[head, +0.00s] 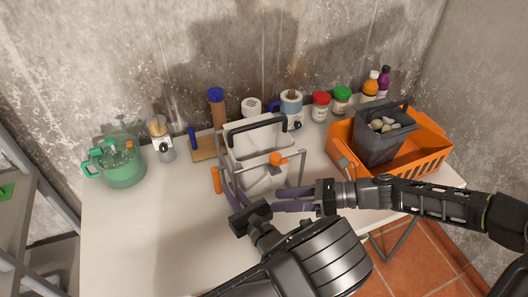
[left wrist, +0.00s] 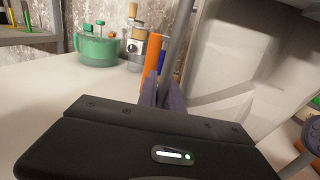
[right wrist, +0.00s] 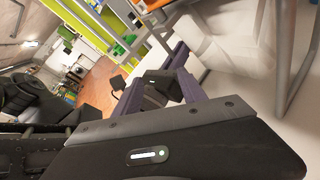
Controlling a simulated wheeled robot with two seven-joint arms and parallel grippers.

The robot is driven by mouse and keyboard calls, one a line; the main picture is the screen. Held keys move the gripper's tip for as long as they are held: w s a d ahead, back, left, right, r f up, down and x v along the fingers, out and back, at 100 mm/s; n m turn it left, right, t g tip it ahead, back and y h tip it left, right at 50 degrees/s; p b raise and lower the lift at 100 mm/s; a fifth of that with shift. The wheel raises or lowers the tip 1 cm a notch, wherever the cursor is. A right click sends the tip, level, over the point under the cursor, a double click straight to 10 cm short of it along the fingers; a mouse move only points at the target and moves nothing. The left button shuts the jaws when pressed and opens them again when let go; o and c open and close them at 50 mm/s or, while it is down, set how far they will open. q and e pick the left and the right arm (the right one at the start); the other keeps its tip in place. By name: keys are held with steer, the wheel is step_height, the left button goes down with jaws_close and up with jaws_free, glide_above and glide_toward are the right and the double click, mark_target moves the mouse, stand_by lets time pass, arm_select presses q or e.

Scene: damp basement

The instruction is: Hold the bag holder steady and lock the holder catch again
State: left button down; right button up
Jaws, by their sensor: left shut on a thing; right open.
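The bag holder (head: 303,170) is a grey tube frame standing on the table, with a pale grey, black-rimmed container inside it. An orange holder catch (head: 277,160) sits on its front top bar; I cannot tell if it is locked. My left gripper (head: 232,192) is shut on the holder's left post, just below an orange sleeve (head: 217,180); the post (left wrist: 172,60) shows between the fingers in the left wrist view. My right gripper (head: 282,199) is open and empty in front of the holder, below the catch, fingers pointing left. It also shows in the right wrist view (right wrist: 157,75).
An orange crate (head: 428,162) with a dark bin (head: 378,146) of stones stands right. A green pot (head: 120,165) and a grinder (head: 161,140) stand left. Jars and bottles line the wall. My left forearm crosses the front of the table. The front-left tabletop is clear.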

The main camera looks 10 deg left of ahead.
mark_target(264, 162)
steer(key=w+d+r+n+t+y, duration=0.1)
steer(key=d+r+t, duration=0.4)
steer(key=r, duration=0.5)
steer(key=shift+w+d+n+y, duration=0.35)
steer(key=shift+w+n+y, duration=0.05)
steer(key=shift+w+y, duration=0.45)
steer(key=x, duration=1.2)
steer(key=shift+w, duration=0.15)
steer(key=shift+c, duration=0.4)
jaws_close()
